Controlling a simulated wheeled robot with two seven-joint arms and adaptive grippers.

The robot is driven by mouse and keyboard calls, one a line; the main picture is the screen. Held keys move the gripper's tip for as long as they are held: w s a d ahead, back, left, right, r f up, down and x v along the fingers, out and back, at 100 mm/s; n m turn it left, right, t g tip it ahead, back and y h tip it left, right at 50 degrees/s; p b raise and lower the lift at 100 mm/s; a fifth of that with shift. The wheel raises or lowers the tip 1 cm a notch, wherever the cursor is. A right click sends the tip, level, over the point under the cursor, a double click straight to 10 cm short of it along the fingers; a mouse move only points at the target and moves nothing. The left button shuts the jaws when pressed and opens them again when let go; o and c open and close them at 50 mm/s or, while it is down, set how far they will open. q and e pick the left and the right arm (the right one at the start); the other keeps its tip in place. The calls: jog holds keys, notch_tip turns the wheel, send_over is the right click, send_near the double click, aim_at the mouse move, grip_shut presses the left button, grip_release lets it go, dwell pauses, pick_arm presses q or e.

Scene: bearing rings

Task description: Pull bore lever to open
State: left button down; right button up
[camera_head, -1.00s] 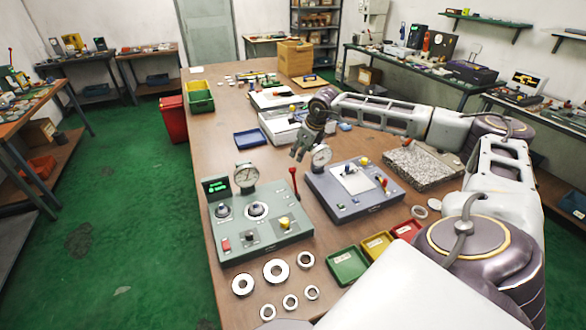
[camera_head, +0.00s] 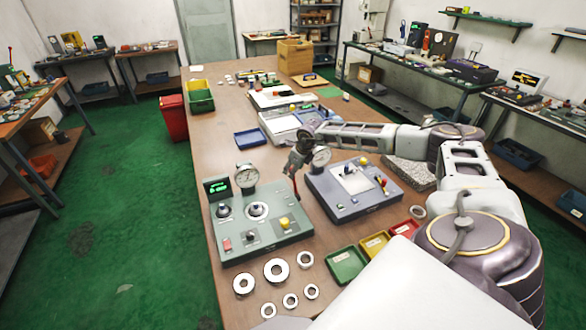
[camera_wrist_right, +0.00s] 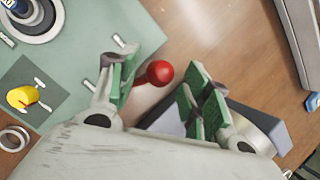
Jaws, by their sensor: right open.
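The bore gauge station (camera_head: 262,225) is a grey-green box with a dial, a green display and knobs, on the wooden table. Its red-knobbed bore lever stands at the station's right side, mostly hidden behind my right gripper (camera_head: 295,165) in the head view. In the right wrist view the red ball knob (camera_wrist_right: 160,73) lies between the open green-padded fingers of my right gripper (camera_wrist_right: 160,90), closer to the left finger. I cannot tell whether that finger touches it. My left gripper is not in view.
A second, blue-grey gauge station (camera_head: 352,192) stands just right of the lever. Several metal rings (camera_head: 276,271) lie in front of the first station. Green (camera_head: 345,264), yellow and red trays sit at the front right. A blue tray (camera_head: 249,137) lies behind.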

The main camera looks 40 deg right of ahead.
jog(key=shift+w+f, duration=0.2)
jog(key=shift+f, duration=0.25)
grip_shut()
